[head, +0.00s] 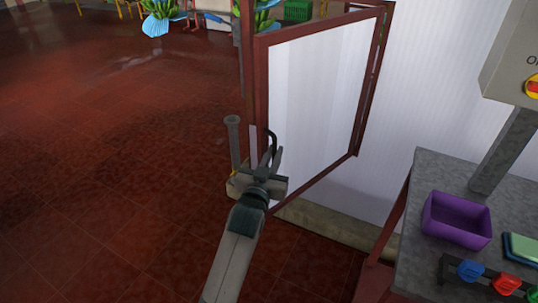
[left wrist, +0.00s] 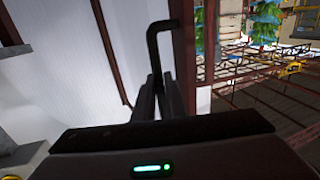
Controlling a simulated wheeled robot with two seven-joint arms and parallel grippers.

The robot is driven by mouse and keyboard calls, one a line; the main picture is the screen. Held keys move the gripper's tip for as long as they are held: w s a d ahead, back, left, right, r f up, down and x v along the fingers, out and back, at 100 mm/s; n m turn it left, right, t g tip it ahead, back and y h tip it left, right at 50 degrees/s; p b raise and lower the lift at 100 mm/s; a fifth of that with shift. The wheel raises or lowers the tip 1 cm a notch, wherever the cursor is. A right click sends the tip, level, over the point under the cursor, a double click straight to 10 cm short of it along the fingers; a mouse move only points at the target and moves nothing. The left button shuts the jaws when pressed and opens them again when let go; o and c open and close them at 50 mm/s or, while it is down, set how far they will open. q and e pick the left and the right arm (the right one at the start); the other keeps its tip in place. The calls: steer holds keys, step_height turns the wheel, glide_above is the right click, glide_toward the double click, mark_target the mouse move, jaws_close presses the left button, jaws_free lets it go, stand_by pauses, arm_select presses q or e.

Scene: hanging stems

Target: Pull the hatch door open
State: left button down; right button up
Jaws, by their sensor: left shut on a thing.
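The hatch door (head: 312,100) is a white panel in a dark red frame. In the head view it stands swung out at an angle from the white wall. Its black bar handle (head: 272,141) is near the free edge at the lower left. My left gripper (head: 270,160) is at this handle, with its fingers closed on it. In the left wrist view the black bent handle (left wrist: 153,50) rises from between the two fingertips (left wrist: 158,88), in front of the white panel (left wrist: 140,60). My right gripper is in neither view.
A grey post (head: 234,143) on a base stands just left of the gripper. A grey table (head: 425,225) at the right holds a purple bin (head: 457,221) and several colored items. Open red tiled floor (head: 110,150) lies left of the door.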

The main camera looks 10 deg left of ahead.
arm_select(q)
steer(key=shift+s+d+r, duration=0.15)
steer(key=shift+d+r, duration=0.05)
steer(key=shift+d, duration=0.1)
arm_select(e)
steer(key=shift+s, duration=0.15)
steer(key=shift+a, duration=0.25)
arm_select(q)
steer(key=c, duration=1.9)
jaws_free()
steer(key=shift+o, duration=0.4)
steer(key=shift+d+f, duration=0.1)
steer(key=shift+s+f, duration=0.1)
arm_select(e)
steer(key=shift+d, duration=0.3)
